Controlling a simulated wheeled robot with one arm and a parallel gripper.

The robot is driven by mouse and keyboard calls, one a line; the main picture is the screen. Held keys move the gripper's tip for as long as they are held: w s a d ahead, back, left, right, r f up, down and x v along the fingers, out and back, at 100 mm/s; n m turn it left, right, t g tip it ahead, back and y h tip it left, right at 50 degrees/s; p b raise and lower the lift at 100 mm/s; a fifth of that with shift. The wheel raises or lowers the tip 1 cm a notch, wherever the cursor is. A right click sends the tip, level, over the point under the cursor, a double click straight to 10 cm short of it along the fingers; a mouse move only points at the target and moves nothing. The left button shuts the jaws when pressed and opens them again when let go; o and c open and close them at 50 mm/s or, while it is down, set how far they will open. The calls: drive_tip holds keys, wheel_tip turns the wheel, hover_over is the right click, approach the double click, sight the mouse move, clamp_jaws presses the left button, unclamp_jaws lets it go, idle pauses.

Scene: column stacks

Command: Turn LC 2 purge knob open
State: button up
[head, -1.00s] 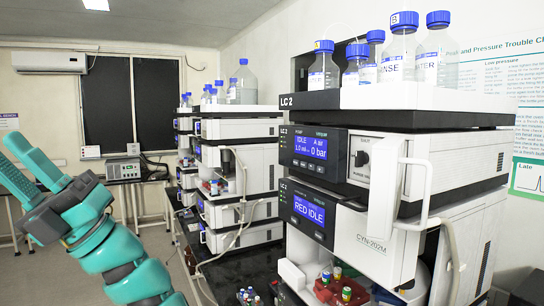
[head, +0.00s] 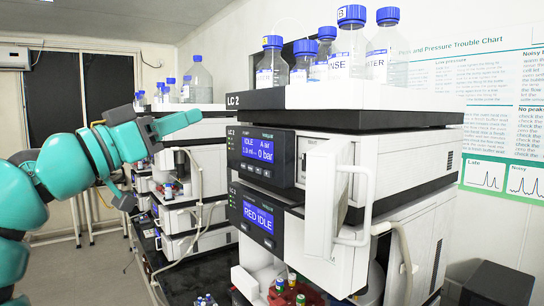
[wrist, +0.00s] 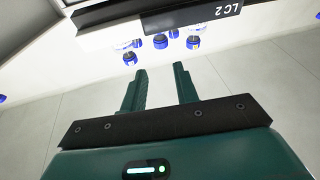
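The LC 2 stack (head: 275,98) stands right of centre in the head view, with its label on the top tray. Its purge knob (head: 303,161) is a small dark knob on the white panel right of the upper blue display. A white door with a handle (head: 345,195) stands out just right of it and partly covers that panel; the knob's angle is hard to read. My gripper (head: 192,119) is left of the stack, about level with the tray. In the wrist view my gripper (wrist: 160,70) has its two fingers apart with nothing between them. The knob is not visible there.
Blue-capped bottles (head: 351,45) stand on the top tray. Another instrument stack (head: 205,175) stands behind my arm. A wall chart (head: 480,110) hangs at right.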

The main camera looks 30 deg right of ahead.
drive_tip(key=s+d+f+m+g+y, duration=0.2)
drive_tip(key=s+d+f+m+g, duration=0.15)
drive_tip(key=f, duration=0.25)
drive_tip(key=p, duration=0.6)
approach(303, 156)
drive_tip(key=shift+g+y, duration=0.3)
drive_tip(key=shift+g, duration=0.15)
drive_tip(key=d, duration=0.4)
drive_tip(key=d+r, duration=0.1)
drive_tip(key=d, duration=0.1)
drive_tip(key=shift+w+d, duration=0.4)
drive_tip(key=shift+w+d+f+n, duration=0.15)
drive_tip(key=shift+d+n, duration=0.1)
drive_tip(key=shift+d, duration=0.5)
clamp_jaws()
